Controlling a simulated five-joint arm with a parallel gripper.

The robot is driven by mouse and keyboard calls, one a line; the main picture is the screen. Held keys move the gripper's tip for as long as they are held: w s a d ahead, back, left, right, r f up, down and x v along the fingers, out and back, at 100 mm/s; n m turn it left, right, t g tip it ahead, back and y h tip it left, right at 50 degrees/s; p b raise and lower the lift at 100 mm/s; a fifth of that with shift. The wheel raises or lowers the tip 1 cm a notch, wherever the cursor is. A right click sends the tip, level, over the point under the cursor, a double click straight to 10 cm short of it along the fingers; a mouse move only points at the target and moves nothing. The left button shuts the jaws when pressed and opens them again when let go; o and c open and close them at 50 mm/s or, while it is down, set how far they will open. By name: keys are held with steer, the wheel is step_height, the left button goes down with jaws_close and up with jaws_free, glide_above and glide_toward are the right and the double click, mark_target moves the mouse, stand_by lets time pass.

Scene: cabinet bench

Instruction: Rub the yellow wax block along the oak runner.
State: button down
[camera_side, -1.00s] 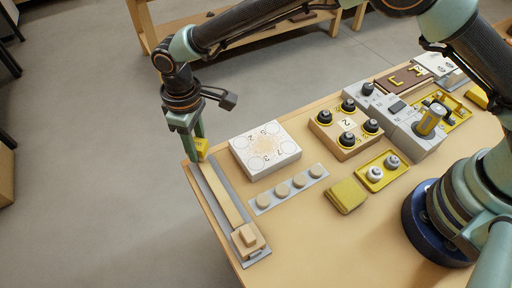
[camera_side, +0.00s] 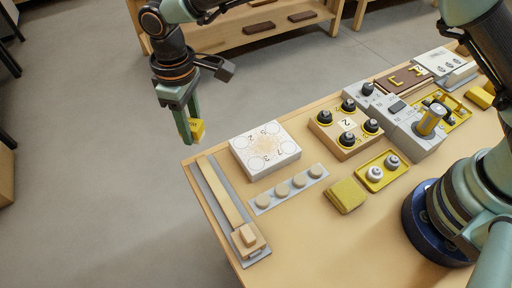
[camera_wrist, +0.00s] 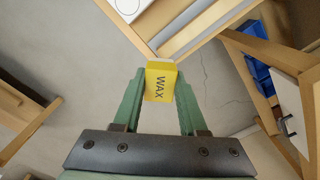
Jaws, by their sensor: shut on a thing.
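The yellow wax block (camera_side: 197,129) is held between the fingers of my gripper (camera_side: 189,132). In the wrist view the block (camera_wrist: 160,82) shows its "WAX" lettering between the two green fingers of my gripper (camera_wrist: 158,95). In the side view the gripper and block are in the air above the far left end of the oak runner (camera_side: 222,194), apart from it. The runner is a long pale wooden strip on a grey base plate (camera_side: 206,180) along the bench's left edge, with a small wooden block (camera_side: 246,236) at its near end.
Right of the runner are a white numbered box (camera_side: 265,150), a grey strip with several round pegs (camera_side: 290,187), a yellow block (camera_side: 346,196) and a yellow tray (camera_side: 372,182) with knobs. A wooden box with black knobs (camera_side: 345,133) stands farther back. Floor lies left of the bench.

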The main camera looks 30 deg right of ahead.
mark_target(191, 124)
steer(key=shift+r, duration=0.1)
steer(key=shift+r, duration=1.45)
